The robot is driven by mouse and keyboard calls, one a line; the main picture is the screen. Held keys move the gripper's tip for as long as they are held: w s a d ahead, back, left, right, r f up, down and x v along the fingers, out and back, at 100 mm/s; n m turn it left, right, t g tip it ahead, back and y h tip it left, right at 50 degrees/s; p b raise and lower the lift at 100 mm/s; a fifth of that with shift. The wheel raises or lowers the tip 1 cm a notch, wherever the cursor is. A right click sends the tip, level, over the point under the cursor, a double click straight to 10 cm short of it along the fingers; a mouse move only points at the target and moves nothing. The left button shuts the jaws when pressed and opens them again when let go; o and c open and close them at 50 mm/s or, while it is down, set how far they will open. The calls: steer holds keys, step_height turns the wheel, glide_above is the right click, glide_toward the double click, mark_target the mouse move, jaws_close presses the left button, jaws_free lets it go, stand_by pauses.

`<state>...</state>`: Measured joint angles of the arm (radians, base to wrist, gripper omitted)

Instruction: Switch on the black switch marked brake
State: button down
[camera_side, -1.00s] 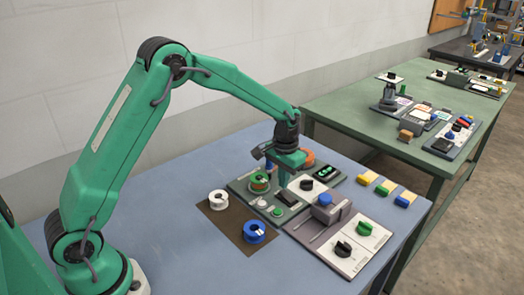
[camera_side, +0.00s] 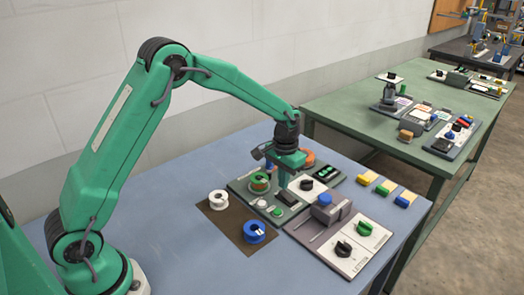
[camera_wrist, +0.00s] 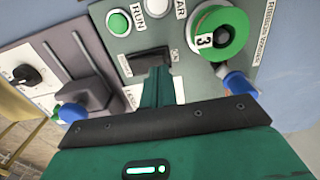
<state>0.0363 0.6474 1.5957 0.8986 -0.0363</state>
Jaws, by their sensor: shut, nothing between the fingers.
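The black rocker switch (camera_wrist: 149,61) sits on a grey-green panel in the wrist view. It also shows on the panel in the side view (camera_side: 287,198). My gripper (camera_wrist: 157,76) is shut and empty, with its green fingertips right at the near edge of the switch and hiding part of it. In the side view my gripper (camera_side: 283,185) points down just above the switch. I cannot tell whether the tips touch it. Small lettering shows beside the switch, but I cannot read it as brake. The rocker's position is unclear.
A green button (camera_wrist: 118,22) marked RUN and a green spool (camera_wrist: 219,33) marked 3 are close by. A grey slider block (camera_side: 326,208) and black knob (camera_side: 343,248) are to the right. White (camera_side: 218,200) and blue (camera_side: 254,232) spools lie on a brown mat. The table's front left is clear.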

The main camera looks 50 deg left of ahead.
mark_target(282, 191)
steer(key=shift+f, duration=1.1)
stand_by(0.9)
steer(key=shift+r, duration=3.55)
steer(key=s+a+r+t, duration=0.1)
steer(key=s+r+t, duration=0.2)
steer(key=s+r, duration=1)
steer(key=s+r+t, duration=0.1)
steer(key=s+t, duration=0.1)
steer(key=s, duration=1.3)
steer(key=shift+s+a+r+t, duration=0.3)
steer(key=shift+s+a, duration=0.1)
steer(key=shift+a, duration=0.05)
